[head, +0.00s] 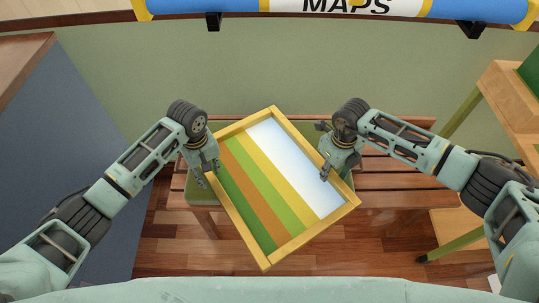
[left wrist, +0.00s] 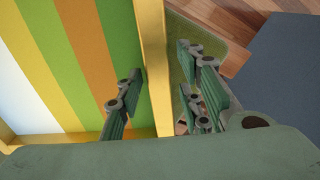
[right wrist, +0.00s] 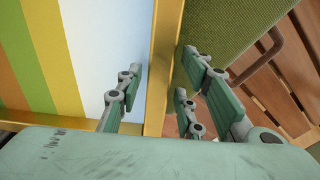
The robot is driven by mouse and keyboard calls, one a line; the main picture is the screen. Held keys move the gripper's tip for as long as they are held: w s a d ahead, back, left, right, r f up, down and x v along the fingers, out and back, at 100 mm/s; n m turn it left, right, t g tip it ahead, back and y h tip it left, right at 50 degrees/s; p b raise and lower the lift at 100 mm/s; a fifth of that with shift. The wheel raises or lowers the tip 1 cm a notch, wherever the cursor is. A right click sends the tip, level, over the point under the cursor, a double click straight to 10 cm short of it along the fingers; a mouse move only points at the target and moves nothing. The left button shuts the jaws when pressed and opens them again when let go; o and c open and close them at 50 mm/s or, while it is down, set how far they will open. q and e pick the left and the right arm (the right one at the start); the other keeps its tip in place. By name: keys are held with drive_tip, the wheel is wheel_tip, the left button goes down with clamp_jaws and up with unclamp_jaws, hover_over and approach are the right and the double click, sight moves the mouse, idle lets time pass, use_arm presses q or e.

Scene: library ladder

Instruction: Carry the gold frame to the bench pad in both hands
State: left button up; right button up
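The gold frame (head: 234,235) holds a picture with green, orange, yellow and pale bands. It is turned at an angle in the head view, over the green bench pad (head: 199,194), and covers most of it. Whether its underside touches the pad is hidden. My left gripper (head: 205,170) is at the frame's left rail; in the left wrist view its fingers (left wrist: 160,82) stand either side of the rail. My right gripper (head: 330,163) is at the right rail, with its fingers (right wrist: 163,82) likewise either side and narrow gaps showing. Both look open around the rails.
The slatted wooden bench (head: 400,170) extends right beyond the pad. A wooden stand with a green leg (head: 462,113) is at the right. A blue-grey surface (head: 75,150) lies at the left. Wooden floor (head: 175,250) shows in front.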

idle(0.3)
drive_tip(key=shift+r, duration=0.2)
use_arm(q)
wheel_tip(320, 180, up, 12)
drive_tip(key=shift+f, duration=0.1)
use_arm(e)
wheel_tip(320, 180, up, 12)
drive_tip(key=shift+f, duration=0.15)
idle(0.7)
